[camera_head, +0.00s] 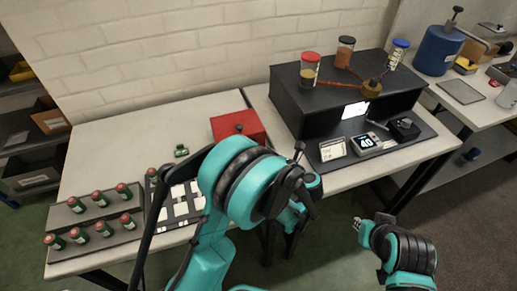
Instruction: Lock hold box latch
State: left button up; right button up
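A red box (232,123), which may be the hold box, stands near the back edge of the white table, left of the black station. A small dark knob or latch (239,127) shows on it; whether it is locked cannot be told. My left arm crosses the middle of the view and hides the table in front of the red box. My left gripper (298,156) is at the arm's far side, right of and nearer than the box, and largely hidden. My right gripper (358,226) is low at the right, in front of the table, apart from everything. Its finger opening is too small to judge.
A black station (300,115) carries capped jars (309,70) and small devices (366,143). A stepped rack (90,228) of green-and-red cylinders stands at left, beside a tray of white cards (180,208). A blue canister (437,50) is at back right. The back-left tabletop is clear.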

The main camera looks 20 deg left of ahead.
pick_arm(q)
jog(key=shift+b+x, duration=0.4)
jog(key=shift+x, duration=1.4)
jog(key=shift+r, duration=0.1)
jog(key=shift+c, duration=0.3)
jog(key=c, duration=1.1)
jog(key=shift+a+n+t+h, duration=0.1)
jog(key=shift+n+t+h, duration=0.3)
jog(key=shift+n+h, duration=0.5)
jog(key=shift+s+n+t+h, duration=0.1)
jog(key=shift+n+t+h, duration=0.4)
jog(key=shift+n, duration=0.9)
